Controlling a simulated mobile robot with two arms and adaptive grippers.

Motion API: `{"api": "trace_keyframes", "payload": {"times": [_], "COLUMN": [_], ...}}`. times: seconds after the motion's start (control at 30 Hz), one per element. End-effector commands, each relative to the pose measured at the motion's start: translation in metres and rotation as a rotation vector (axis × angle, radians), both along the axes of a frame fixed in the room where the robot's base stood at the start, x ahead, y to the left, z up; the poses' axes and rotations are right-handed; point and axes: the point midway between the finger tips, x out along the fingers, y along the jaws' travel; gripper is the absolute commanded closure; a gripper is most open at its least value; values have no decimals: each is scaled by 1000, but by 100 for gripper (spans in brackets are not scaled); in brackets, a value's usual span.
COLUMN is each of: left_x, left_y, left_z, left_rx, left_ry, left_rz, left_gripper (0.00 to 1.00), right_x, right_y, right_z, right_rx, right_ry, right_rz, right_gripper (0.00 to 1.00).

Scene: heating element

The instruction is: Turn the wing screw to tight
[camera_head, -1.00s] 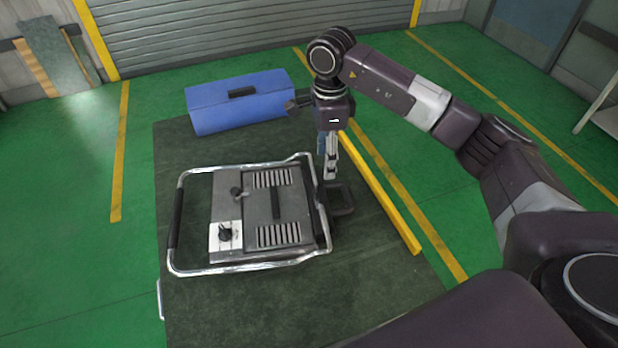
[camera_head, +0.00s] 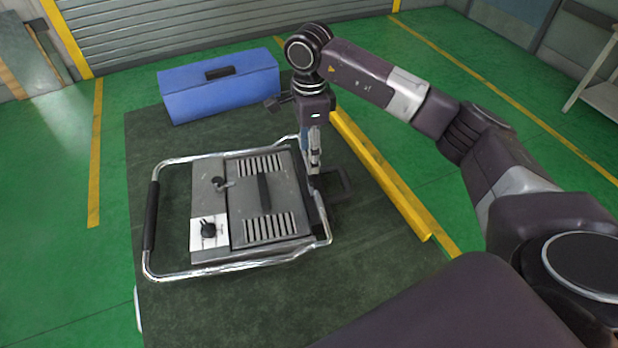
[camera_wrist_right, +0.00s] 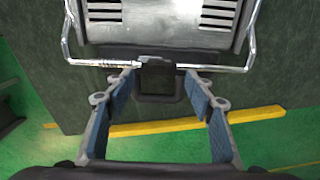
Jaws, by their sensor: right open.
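A grey heating unit with a chrome tube frame (camera_head: 160,276) lies on the dark table. A small wing-like metal piece (camera_head: 218,183) stands on its top panel, left of the black handle; I cannot tell whether it is the wing screw. A black knob (camera_head: 208,229) sits on the white plate nearby. My right gripper (camera_head: 315,164) points down beside the unit's right end. In the right wrist view, its blue-padded fingers (camera_wrist_right: 159,90) are apart, with a dark square bracket (camera_wrist_right: 157,80) beyond and between their tips. No contact is visible. My left gripper is not in view.
A blue toolbox (camera_head: 220,88) stands at the table's back. A yellow bar (camera_head: 385,180) runs along the table's right side. The dark table (camera_head: 260,310) is bare in front of the unit. A grey shelf (camera_head: 598,100) stands at far right.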

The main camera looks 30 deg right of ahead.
Motion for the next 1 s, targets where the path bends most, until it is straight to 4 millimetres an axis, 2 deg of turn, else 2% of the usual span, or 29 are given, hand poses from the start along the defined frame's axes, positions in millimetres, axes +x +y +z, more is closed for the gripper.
{"api": "trace_keyframes", "payload": {"times": [0.5,0.87,1.0], "left_x": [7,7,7], "left_y": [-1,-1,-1], "left_z": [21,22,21], "left_rx": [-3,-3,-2], "left_ry": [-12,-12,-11], "left_rz": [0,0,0], "left_gripper": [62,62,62], "right_x": [-1,0,0], "right_y": [0,0,0], "right_z": [-68,-75,-75], "right_rx": [0,-1,-1], "right_ry": [3,0,0], "right_rz": [0,1,0], "right_gripper": [51,51,66]}}
